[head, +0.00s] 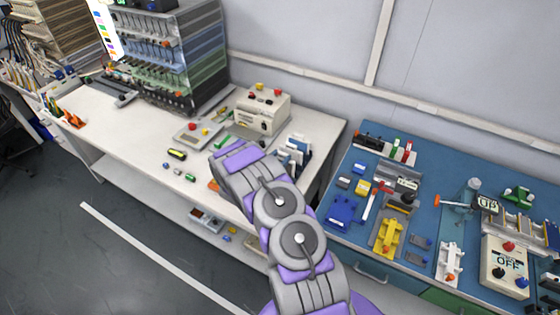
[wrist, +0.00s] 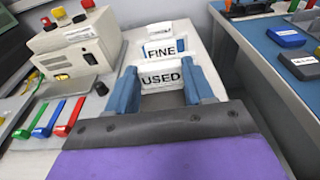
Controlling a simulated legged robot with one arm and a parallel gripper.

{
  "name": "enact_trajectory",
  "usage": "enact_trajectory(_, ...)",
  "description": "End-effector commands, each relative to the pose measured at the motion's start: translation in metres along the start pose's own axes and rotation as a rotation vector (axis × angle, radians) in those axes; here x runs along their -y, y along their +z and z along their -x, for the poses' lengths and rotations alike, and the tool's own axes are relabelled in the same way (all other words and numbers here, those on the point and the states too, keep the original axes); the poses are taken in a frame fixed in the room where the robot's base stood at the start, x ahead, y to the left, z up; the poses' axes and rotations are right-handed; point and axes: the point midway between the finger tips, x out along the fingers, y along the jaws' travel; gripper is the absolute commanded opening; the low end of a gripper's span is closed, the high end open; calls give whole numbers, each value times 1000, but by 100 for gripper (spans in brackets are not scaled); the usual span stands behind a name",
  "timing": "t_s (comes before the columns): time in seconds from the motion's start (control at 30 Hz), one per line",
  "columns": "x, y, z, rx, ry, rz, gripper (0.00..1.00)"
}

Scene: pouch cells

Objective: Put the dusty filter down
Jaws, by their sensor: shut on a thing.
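My gripper (head: 236,152) reaches over the white bench. Its dark front edge (wrist: 165,124) and purple body fill the bottom of the wrist view. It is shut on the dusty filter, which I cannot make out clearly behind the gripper. Just ahead in the wrist view is a white stand with a FINE label (wrist: 165,49) at the back and a USED label (wrist: 161,78) nearer. The stand (head: 296,146) also shows in the head view, just right of my gripper.
A beige box with coloured knobs (head: 262,110) stands behind and left of the stand. Coloured levers (wrist: 58,117) lie left of my gripper. A blue bench (head: 345,182) with several tools is to the right, across a gap. A tiered rack (head: 165,50) stands at the back left.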

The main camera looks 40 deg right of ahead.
Motion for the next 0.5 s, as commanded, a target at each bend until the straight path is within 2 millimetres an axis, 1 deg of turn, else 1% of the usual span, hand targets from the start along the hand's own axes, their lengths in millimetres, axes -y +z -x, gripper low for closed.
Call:
enact_trajectory(0.03, 0, -7, -1, -1, 0, 0, 7)
enact_trajectory(0.1, 1, -11, -1, 0, -1, 1, 7)
enact_trajectory(0.33, 1, -11, -2, 2, -1, 0, 7)
enact_trajectory(0.43, 1, -14, -2, 2, -1, 1, 7)
enact_trajectory(0.47, 1, -13, -2, 1, -1, 1, 54)
enact_trajectory(0.5, 1, -13, -2, 1, -1, 1, 58)
